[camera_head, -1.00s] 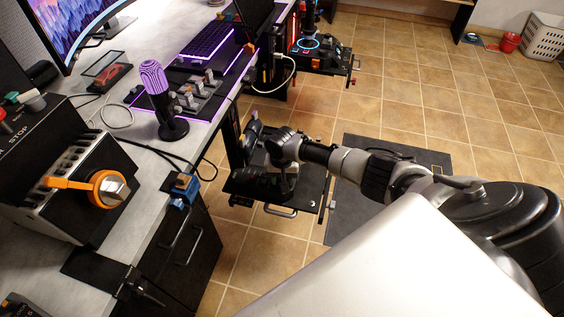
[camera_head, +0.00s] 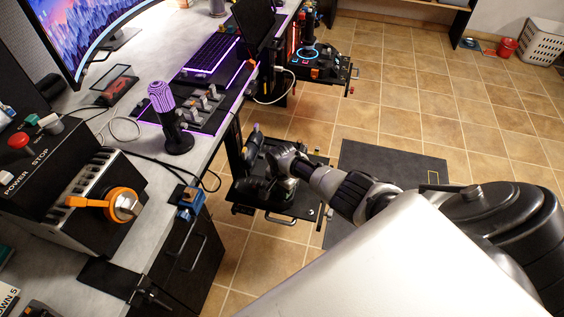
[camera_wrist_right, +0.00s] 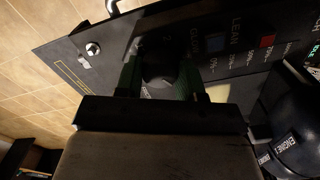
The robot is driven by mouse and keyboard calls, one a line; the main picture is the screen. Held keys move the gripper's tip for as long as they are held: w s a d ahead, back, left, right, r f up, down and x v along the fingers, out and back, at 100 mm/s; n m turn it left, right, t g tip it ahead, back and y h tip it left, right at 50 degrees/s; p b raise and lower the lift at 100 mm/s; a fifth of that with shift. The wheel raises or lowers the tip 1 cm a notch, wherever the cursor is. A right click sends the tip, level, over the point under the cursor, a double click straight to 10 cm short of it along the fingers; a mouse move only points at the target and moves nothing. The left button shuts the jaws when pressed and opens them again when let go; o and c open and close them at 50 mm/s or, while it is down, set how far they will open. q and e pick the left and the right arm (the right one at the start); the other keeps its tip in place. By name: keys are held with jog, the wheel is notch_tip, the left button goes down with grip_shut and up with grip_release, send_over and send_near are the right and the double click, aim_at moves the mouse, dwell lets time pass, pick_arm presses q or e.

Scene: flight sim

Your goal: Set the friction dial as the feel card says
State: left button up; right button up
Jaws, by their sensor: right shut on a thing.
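My right gripper (camera_wrist_right: 160,78) is closed around a dark round knob (camera_wrist_right: 158,62) on a black panel (camera_wrist_right: 112,52), one green-tinted finger on each side. I take this knob to be the friction dial; its markings are mostly hidden by the fingers. In the head view, my right gripper (camera_head: 275,168) is low at the black side-mounted throttle unit (camera_head: 300,205), and the dial is hidden there by the hand. I cannot pick out a readable feel card. My left gripper is not in view.
Dark levers marked ENGINE (camera_wrist_right: 290,140) stand close by on the right in the wrist view. Another side panel (camera_head: 320,65) stands farther off. Tiled floor is open.

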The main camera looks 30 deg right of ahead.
jog(key=shift+d, duration=0.1)
dwell(0.3)
jog(key=o, duration=0.9)
jog(key=shift+r+p, duration=2)
jog(key=shift+r, duration=3.45)
